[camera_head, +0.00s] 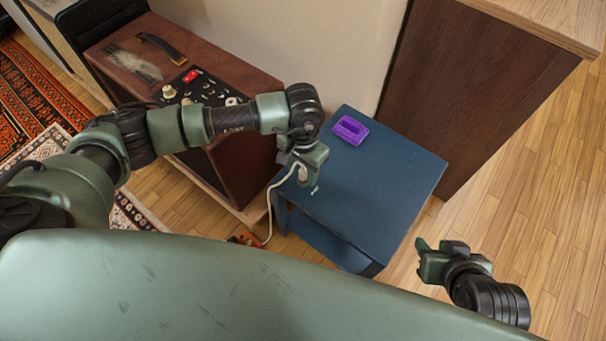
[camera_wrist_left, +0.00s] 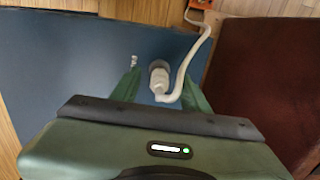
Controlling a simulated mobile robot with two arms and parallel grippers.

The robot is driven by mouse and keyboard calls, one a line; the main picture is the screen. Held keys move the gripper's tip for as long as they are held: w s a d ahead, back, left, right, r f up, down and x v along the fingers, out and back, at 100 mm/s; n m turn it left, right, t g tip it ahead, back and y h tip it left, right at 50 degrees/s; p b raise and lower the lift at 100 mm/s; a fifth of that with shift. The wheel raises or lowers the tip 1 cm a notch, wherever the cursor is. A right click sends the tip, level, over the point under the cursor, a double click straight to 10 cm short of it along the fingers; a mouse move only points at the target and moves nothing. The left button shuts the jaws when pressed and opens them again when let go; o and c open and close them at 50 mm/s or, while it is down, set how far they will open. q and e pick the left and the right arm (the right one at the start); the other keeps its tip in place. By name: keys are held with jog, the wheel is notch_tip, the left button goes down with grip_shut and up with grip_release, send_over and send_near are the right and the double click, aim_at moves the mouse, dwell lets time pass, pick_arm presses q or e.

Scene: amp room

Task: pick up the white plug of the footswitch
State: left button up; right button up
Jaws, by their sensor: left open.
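The white plug (camera_wrist_left: 160,80) is at the blue table's edge near the amp, with a grey round part at its far end. Its white cable (camera_wrist_left: 188,62) runs off the edge to the orange footswitch (camera_wrist_left: 203,4), which lies on the floor in the head view (camera_head: 245,238). My left gripper (camera_wrist_left: 160,88) is open, with one finger on each side of the plug and visible gaps. In the head view the left gripper (camera_head: 306,172) points down and partly hides the plug (camera_head: 302,173). My right gripper (camera_head: 428,256) is off the table to the right; its jaw opening is unclear.
The blue table (camera_head: 385,185) carries a purple open-topped object (camera_head: 350,130) at the back. A small metallic piece (camera_wrist_left: 134,61) lies near the plug. The brown amp (camera_head: 235,150) stands close left, a dark wooden cabinet (camera_head: 465,85) behind right. The table's right half is clear.

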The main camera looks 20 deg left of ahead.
pick_arm(q)
jog(key=shift+f, duration=0.45)
pick_arm(e)
jog(key=shift+w+a+r, duration=0.15)
jog(key=shift+w+r, duration=0.05)
jog(key=shift+w, duration=0.25)
pick_arm(q)
grip_shut()
jog(key=shift+r, duration=0.1)
